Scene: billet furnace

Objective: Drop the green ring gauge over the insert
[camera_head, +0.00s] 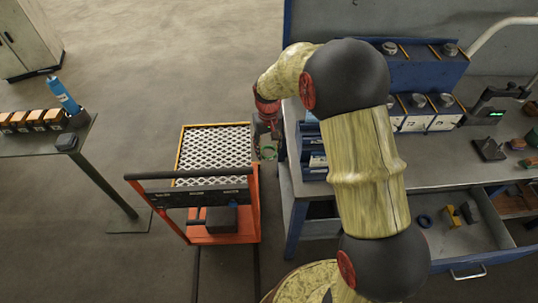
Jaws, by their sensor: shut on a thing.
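The green ring gauge (268,151) shows as a small green patch at the end of my arm, in the gap between the mesh-topped cart and the bench's left end. My gripper (267,143) points down there and is shut on the ring gauge. The fingers are small and dark, so the exact grip and the ring's tilt are hard to tell. I cannot pick out the insert with certainty; my arm covers part of the bench.
The orange cart (255,205) with a mesh top stands left of the gripper. The blue-framed bench (440,172) is at right, with an open drawer (465,239) holding small parts. A side table (30,146) carries several blocks and a blue bottle (63,95). Floor behind is clear.

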